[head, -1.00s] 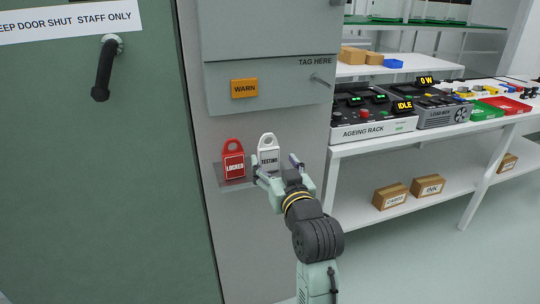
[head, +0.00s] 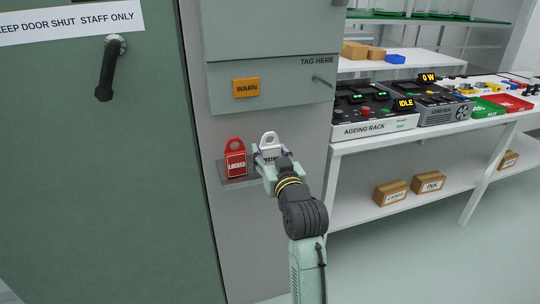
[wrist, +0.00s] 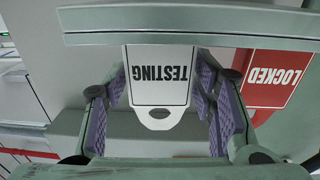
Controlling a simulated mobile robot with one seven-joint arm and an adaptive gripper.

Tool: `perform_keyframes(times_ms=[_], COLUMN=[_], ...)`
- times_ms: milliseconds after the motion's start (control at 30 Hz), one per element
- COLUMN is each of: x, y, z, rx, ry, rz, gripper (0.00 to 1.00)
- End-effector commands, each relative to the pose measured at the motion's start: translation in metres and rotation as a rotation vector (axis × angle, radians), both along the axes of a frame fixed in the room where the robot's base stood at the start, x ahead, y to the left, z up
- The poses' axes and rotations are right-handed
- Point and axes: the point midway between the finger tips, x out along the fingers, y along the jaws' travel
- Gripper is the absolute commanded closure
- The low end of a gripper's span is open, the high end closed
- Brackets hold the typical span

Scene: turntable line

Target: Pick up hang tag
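Two hang tags stand upright side by side on a small grey shelf (head: 240,183) on the wall panel. The red tag (head: 236,160) reads LOCKED; it also shows at the right of the wrist view (wrist: 270,78). The white tag (head: 269,140) reads TESTING and appears upside down in the wrist view (wrist: 160,92). My gripper (head: 272,160) is in front of the white tag and hides its lower part in the head view. In the wrist view its purple-padded fingers (wrist: 163,82) are open, one on each side of the white tag, with narrow gaps showing.
A grey panel with a peg (head: 322,80) marked TAG HERE and an orange WARN sign (head: 246,88) is above the shelf. A green door (head: 100,180) is left. A white bench (head: 345,150) with instruments is right. The red tag stands close beside my gripper.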

Motion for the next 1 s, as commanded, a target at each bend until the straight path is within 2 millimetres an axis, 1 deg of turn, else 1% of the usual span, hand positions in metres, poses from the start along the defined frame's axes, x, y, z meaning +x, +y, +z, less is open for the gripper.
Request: perform_keyframes(times_ms=[33, 67, 467, 767, 900, 1000], x=[0.0, 0.0, 0.0, -0.001, -0.005, -0.004], y=[0.0, 0.0, 0.0, 0.0, -0.001, -0.001], z=[0.0, 0.0, 0.0, 0.002, 0.009, 0.023], rx=[0.0, 0.0, 0.0, 0.0, -0.001, -0.003], ry=[0.0, 0.0, 0.0, -0.002, -0.004, -0.005], rz=[0.0, 0.0, 0.0, 0.0, 0.001, 0.002], gripper=[0.54, 0.56, 0.83, 0.84, 0.84, 0.84])
